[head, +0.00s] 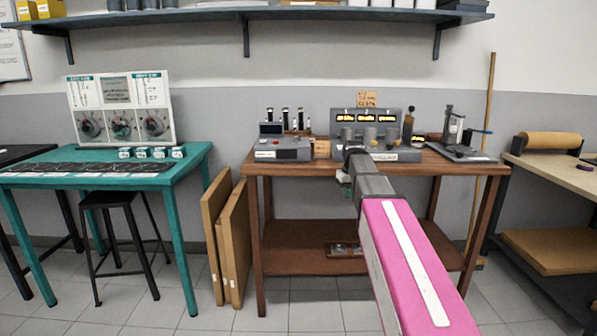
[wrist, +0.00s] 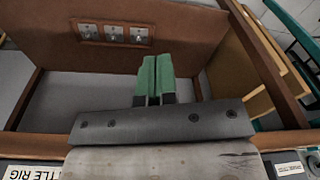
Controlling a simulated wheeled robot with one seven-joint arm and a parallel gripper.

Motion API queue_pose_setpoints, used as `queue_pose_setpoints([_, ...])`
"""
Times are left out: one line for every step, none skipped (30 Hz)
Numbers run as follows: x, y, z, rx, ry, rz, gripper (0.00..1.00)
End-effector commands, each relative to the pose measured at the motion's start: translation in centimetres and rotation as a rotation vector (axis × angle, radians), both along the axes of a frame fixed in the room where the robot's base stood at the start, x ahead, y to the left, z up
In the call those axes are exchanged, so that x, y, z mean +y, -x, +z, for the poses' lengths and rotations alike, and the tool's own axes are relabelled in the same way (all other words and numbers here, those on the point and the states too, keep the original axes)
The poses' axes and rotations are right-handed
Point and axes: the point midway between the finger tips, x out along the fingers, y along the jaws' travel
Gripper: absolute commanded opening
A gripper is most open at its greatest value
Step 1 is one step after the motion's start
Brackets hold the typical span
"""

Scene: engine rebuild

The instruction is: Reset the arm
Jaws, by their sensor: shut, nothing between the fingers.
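My arm reaches out to the brown wooden workbench (head: 280,164). My gripper (wrist: 153,68) shows green fingers pressed side by side in the wrist view, shut with nothing between them. In the head view my gripper (head: 343,178) is small and partly hidden by my wrist, in front of the bench's front edge. The wrist view looks down past the fingers to the bench's lower shelf (wrist: 190,38).
The bench carries a grey device (head: 283,151), a grey panel unit with lit displays (head: 392,128) and a stand (head: 455,130). Brown boards (head: 233,245) lean left of the bench, near a teal table (head: 190,165) and black stool (head: 122,200).

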Motion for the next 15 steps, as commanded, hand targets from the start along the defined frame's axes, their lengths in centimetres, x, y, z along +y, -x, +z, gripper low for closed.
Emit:
queue_pose_setpoints([0.0,1.8,-2.3,0.009,0.001,-0.017,0.0])
queue_pose_setpoints([0.0,2.4,-3.5,0.013,0.002,-0.03,0.0])
queue_pose_setpoints([0.0,3.3,-5.0,0.018,0.003,-0.045,0.0])
queue_pose_setpoints([0.0,3.9,-6.1,0.02,0.004,-0.056,0.0])
queue_pose_setpoints([0.0,4.6,-7.2,0.024,0.004,-0.068,0.0])
queue_pose_setpoints([0.0,5.6,-8.6,0.027,0.006,-0.083,0.0])
queue_pose_setpoints([0.0,6.3,-9.7,0.032,0.008,-0.094,0.0])
queue_pose_setpoints([0.0,7.0,-10.7,0.034,0.009,-0.107,0.0])
queue_pose_setpoints([0.0,8.1,-12.0,0.038,0.01,-0.121,0.0])
queue_pose_setpoints([0.0,8.8,-13.0,0.041,0.011,-0.133,0.0])
queue_pose_setpoints([0.0,9.6,-14.0,0.044,0.013,-0.144,0.0])
queue_pose_setpoints([0.0,10.7,-15.2,0.049,0.014,-0.159,0.0])
queue_pose_setpoints([0.0,11.5,-16.1,0.051,0.015,-0.17,0.0])
queue_pose_setpoints([0.0,12.4,-17.0,0.054,0.016,-0.181,0.0])
queue_pose_setpoints([0.0,13.5,-18.1,0.058,0.018,-0.196,0.0])
